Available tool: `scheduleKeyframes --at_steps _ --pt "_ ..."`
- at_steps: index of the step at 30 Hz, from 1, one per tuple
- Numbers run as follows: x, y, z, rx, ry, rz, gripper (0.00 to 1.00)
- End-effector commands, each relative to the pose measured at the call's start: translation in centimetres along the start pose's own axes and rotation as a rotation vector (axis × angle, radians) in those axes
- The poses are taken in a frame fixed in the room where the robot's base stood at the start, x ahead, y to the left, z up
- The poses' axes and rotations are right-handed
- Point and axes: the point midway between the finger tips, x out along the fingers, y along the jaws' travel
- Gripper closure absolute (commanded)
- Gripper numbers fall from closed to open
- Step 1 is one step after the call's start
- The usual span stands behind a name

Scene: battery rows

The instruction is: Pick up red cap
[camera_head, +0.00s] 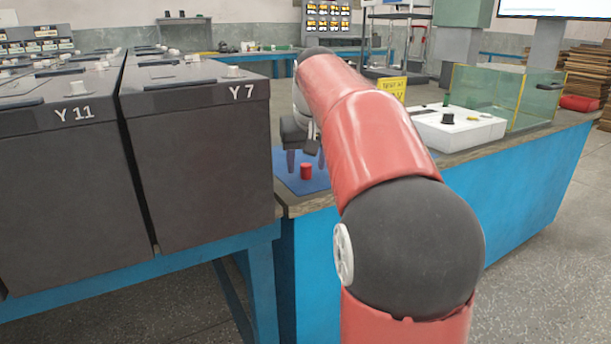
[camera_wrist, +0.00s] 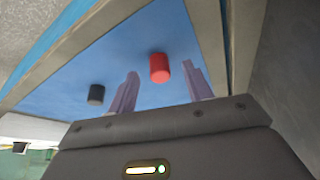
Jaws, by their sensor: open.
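The red cap (camera_head: 306,171) is a small cylinder standing on a blue mat (camera_head: 321,184) at the near left corner of the workbench. In the wrist view the red cap (camera_wrist: 159,68) shows between the two finger directions, apart from both fingers. My gripper (camera_head: 305,162) is open, pointing down behind and just above the cap, with nothing held. Its two pale purple fingers also show in the wrist view (camera_wrist: 160,77). The exact gap between fingertips and cap is hard to judge.
A small black cap (camera_wrist: 96,95) stands on the mat left of the fingers. Large dark batteries (camera_head: 196,160) stand just left of the mat. A white box with a black knob (camera_head: 448,122) and a glass tank (camera_head: 500,97) stand farther right on the workbench.

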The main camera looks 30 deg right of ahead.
Motion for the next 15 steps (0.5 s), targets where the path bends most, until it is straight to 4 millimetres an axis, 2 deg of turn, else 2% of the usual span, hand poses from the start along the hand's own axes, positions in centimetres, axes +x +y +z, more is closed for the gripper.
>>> scheduleKeyframes --at_steps 3,11,15 --pt "1.18 0.01 0.01 0.000 -0.001 0.000 0.50" --pt "1.27 0.00 -0.05 0.000 0.000 0.000 0.51" --pt "1.25 -0.01 -0.05 0.000 0.000 0.000 0.69"
